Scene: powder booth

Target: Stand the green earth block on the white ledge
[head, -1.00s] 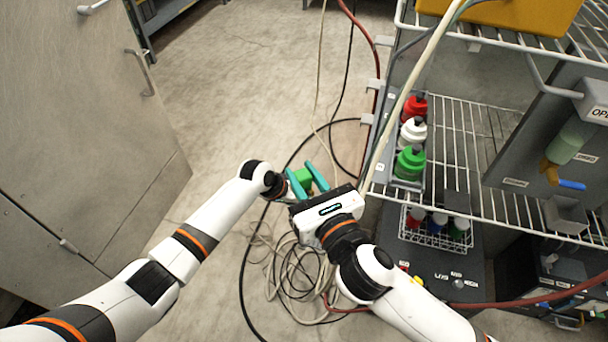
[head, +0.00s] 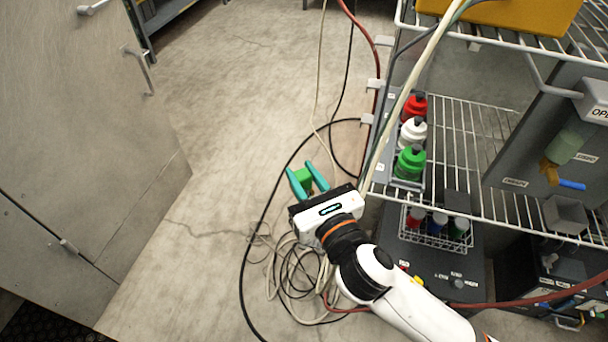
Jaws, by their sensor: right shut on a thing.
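The green earth block (head: 303,181) is between the teal fingers of my right gripper (head: 302,170), which is shut on it. The gripper holds it out over the floor, left of the wire shelf. The fingers and the gripper body hide part of the block. My left gripper is not in view. I cannot make out for certain which surface is the white ledge.
A wire basket (head: 437,230) holds small jars. Cables (head: 290,275) hang and coil below my right gripper. A grey cabinet (head: 80,130) stands at left.

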